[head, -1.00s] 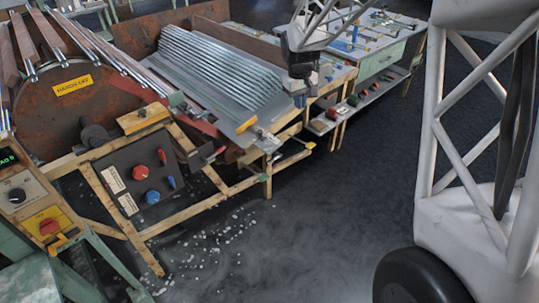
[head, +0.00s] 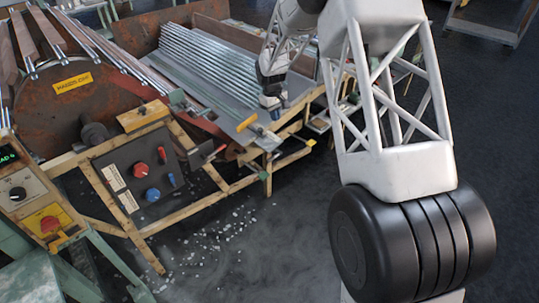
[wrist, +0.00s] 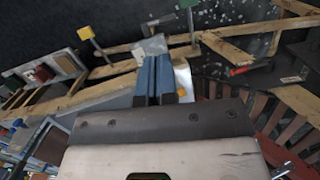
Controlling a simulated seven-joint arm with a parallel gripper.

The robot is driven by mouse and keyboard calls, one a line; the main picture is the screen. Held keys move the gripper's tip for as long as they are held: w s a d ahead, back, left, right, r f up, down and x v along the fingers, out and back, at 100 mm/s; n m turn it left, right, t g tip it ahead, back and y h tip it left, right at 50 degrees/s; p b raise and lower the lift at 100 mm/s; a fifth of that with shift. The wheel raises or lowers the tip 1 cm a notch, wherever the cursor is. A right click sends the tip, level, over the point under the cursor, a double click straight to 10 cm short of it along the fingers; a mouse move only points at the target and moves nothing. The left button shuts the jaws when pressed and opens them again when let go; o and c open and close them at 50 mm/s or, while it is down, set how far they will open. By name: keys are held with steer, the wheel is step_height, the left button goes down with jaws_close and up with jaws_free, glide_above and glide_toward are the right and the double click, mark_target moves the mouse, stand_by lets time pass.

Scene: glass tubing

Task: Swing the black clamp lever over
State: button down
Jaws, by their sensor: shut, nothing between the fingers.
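My gripper (head: 275,113) is at the near right corner of the glass tubing rack in the head view, pointing down. In the wrist view its blue fingers (wrist: 154,80) are together, with nothing seen between them, over a pale metal plate. I cannot pick out the black clamp lever for certain.
Glass tubes (head: 215,65) lie on the sloping rack. A yellow handle (head: 246,123) is left of my gripper, and a yellow-ended bar (head: 295,153) juts out below it. A control panel (head: 140,170) with red and blue knobs stands at left. The floor in front is open.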

steer(key=w+a+f+n, duration=0.1)
steer(key=w+a+f, duration=0.3)
steer(key=f, duration=0.5)
steer(key=shift+w+f, duration=0.2)
steer(key=shift+f, duration=0.15)
steer(key=shift+a, duration=0.1)
steer(key=shift+s+d+f, duration=0.35)
steer(key=shift+f, duration=1.95)
steer(key=shift+s+d+f, duration=0.3)
steer(key=shift+f, duration=2)
steer(key=shift+s+d+f, duration=0.35)
steer(key=shift+f, duration=1.95)
